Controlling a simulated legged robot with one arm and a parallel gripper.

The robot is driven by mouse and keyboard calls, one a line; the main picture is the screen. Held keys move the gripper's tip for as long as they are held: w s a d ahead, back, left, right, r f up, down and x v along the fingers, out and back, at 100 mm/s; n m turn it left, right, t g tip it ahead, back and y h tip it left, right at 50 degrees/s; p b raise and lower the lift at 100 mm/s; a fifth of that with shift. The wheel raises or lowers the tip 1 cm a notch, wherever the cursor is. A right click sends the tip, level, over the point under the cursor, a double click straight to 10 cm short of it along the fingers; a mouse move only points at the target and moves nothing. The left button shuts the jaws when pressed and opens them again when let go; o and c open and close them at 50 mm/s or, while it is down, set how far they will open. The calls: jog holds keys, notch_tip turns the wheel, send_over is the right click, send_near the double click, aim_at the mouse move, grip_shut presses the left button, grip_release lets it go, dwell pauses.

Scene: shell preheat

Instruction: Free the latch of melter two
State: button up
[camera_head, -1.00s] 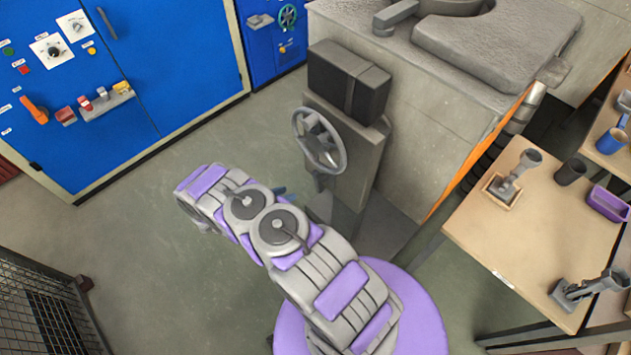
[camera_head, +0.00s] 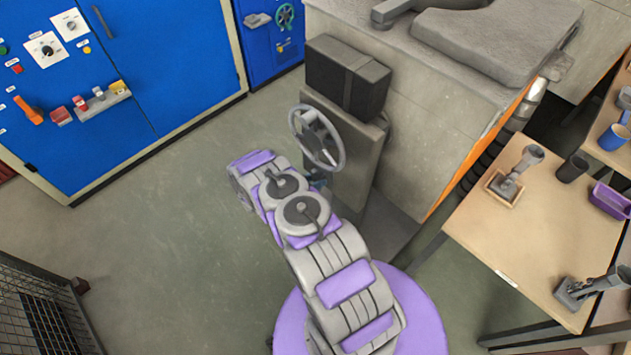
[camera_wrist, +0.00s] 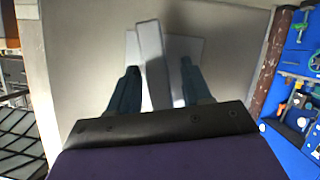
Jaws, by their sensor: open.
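In the wrist view, my gripper (camera_wrist: 158,72) is open, with one dark blue finger on each side of a light grey upright bar (camera_wrist: 150,45), which looks like the latch lever. The bar stands before a pale plate (camera_wrist: 193,47) on a flat grey face. I cannot tell whether the fingers touch it. In the head view, the big grey melter (camera_head: 400,130) stands at upper centre, with a handwheel (camera_head: 317,137) on its front post. My arm reaches up to just below the wheel and hides the latch and most of the gripper there. I see no number on the melter.
A blue cabinet (camera_head: 130,70) with knobs and switches stands at left. A wooden table (camera_head: 535,235) with ladle-like tools, a dark cup (camera_head: 572,168) and a purple bin (camera_head: 609,200) is at right. A wire cage (camera_head: 40,310) is at lower left. The floor between is clear.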

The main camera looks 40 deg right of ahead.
jog(key=shift+d, duration=0.1)
jog(key=shift+c, duration=0.3)
grip_shut()
jog(key=shift+r+m+t+p, duration=0.25)
jog(key=shift+m+p, duration=0.25)
jog(key=shift+p, duration=0.65)
jog(key=shift+f+m+t+p, duration=0.25)
jog(key=shift+m+t+p, duration=0.35)
jog(key=shift+p, duration=0.15)
jog(key=shift+o, duration=0.3)
grip_release()
jog(key=p+v, duration=0.1)
jog(key=v, duration=1.6)
jog(key=shift+a+p, duration=0.25)
jog(key=shift+p, duration=0.05)
jog(key=shift+r, duration=0.1)
